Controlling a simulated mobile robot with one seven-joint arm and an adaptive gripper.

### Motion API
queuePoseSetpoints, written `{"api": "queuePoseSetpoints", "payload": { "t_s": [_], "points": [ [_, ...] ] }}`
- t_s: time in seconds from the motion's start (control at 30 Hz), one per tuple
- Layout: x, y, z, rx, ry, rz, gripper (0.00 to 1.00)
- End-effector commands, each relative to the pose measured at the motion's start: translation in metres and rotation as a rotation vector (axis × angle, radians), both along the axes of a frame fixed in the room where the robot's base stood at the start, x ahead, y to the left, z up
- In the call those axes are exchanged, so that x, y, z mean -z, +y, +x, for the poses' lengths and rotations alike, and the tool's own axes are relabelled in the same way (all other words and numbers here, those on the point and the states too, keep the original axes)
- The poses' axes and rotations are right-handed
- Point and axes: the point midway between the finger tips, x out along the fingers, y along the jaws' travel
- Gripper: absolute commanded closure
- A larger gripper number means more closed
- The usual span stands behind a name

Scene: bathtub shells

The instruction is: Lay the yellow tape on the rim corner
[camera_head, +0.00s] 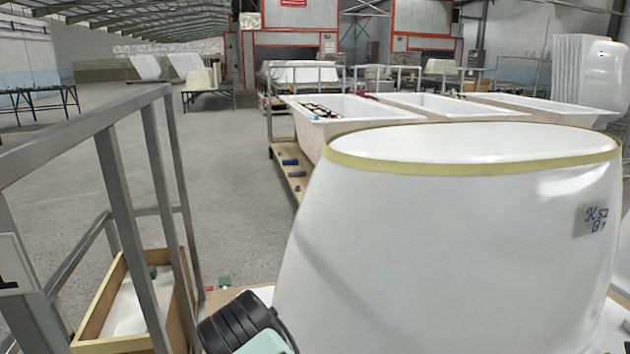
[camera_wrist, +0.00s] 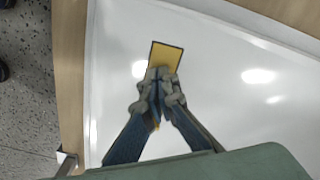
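In the wrist view my gripper (camera_wrist: 158,88) has its two fingers drawn together on a flat yellow rectangular piece, the yellow tape (camera_wrist: 165,57). The tape sticks out beyond the fingertips, above a glossy white surface (camera_wrist: 215,70). I cannot tell whether it touches that surface. In the head view my fingers and the tape are not visible; only a dark part of my arm shows at the bottom.
A large white tub shell (camera_head: 430,260) with a yellowish band around its rim fills the right foreground. White tubs (camera_head: 450,105) stand behind it. A metal railing (camera_head: 120,185) and a wooden box (camera_head: 95,315) are at left.

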Motion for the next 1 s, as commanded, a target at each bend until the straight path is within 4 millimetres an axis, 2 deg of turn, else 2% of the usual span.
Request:
{"api": "queuePoseSetpoints", "payload": {
  "t_s": [0.23, 1.0],
  "points": [
    [-0.005, 0.0, -0.001, 0.0, 0.001, 0.0, 1.0],
    [-0.068, 0.0, 0.0, 0.0, 0.0, 0.0, 1.0]
  ]
}}
